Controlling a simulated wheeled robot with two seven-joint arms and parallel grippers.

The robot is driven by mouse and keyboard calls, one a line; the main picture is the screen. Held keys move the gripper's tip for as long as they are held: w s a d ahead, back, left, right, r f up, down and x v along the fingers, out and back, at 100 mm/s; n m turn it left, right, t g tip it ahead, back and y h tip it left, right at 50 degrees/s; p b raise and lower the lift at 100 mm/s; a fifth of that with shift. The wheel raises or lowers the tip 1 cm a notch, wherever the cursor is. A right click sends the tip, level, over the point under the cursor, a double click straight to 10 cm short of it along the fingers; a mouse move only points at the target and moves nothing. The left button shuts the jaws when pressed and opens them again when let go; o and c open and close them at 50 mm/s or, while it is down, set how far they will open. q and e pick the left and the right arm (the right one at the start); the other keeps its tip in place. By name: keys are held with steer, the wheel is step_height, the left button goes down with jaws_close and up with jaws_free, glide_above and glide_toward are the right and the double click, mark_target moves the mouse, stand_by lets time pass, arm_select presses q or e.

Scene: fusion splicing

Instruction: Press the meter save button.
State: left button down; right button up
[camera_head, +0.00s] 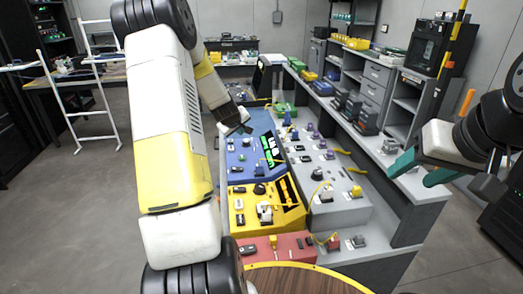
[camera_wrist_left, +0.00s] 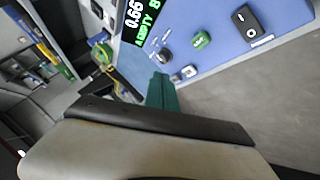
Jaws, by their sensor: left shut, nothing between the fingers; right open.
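The blue meter panel (camera_head: 240,172) lies on the long bench, with a black screen (camera_head: 267,150) showing green text. In the left wrist view the screen (camera_wrist_left: 138,22) reads 0.66 with more green lettering. That panel has a green button (camera_wrist_left: 201,40), a dark round knob (camera_wrist_left: 165,57), small pale connectors (camera_wrist_left: 185,73) and a black rocker switch (camera_wrist_left: 245,18). Which control is the save button cannot be read. My left gripper (camera_wrist_left: 160,84) is shut and empty, its teal tip near the panel beside the knob; contact cannot be told. My right gripper (camera_head: 418,168) is open and empty at the right.
A yellow panel (camera_head: 240,218) and a red panel (camera_head: 262,255) stand nearer on the bench. A grey panel (camera_head: 345,207) with switches and yellow leads lies to the right. Grey shelving (camera_head: 405,100) stands behind it. A white frame (camera_head: 75,100) stands on the left floor.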

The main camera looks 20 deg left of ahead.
mark_target(241, 158)
stand_by(0.3)
arm_select(q)
steer(key=shift+f, duration=4.35)
steer(key=shift+f, duration=0.1)
steer(key=shift+f, duration=0.3)
steer(key=shift+f, duration=0.5)
steer(key=shift+r, duration=0.9)
